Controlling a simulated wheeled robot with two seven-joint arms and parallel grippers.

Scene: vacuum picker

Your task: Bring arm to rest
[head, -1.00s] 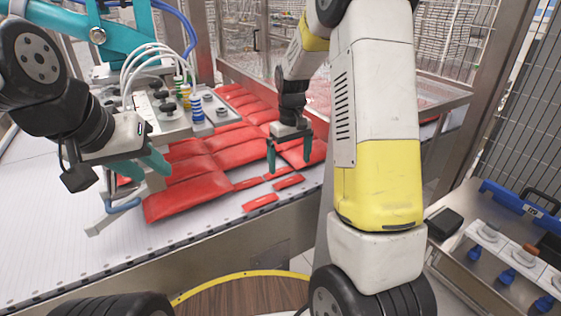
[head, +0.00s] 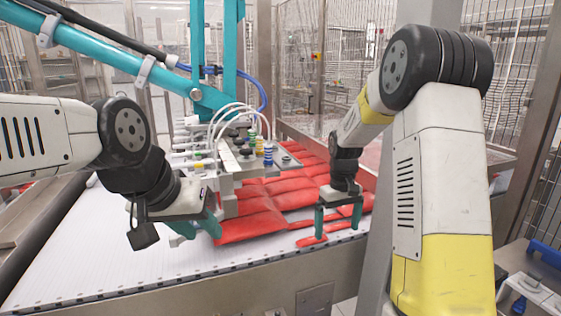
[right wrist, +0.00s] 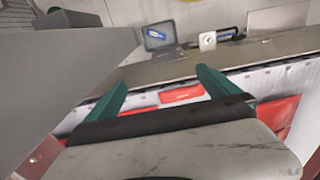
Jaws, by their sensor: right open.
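My right gripper (head: 338,222) is open, with its two teal fingers apart and pointing down. In the right wrist view the fingers (right wrist: 165,85) are spread, with red packs below. My left gripper (head: 200,230) is in front of the vacuum picker (head: 230,165), over the near left edge of the packs. Its teal fingers show partly, and whether they close on the picker's handle is hidden.
The white conveyor (head: 110,265) has free room at the front left. The picker's teal arm (head: 120,58) and blue hose cross the upper left. Mesh fencing (head: 510,60) stands at the back and right. A side table with a blue item (head: 545,254) is at the lower right.

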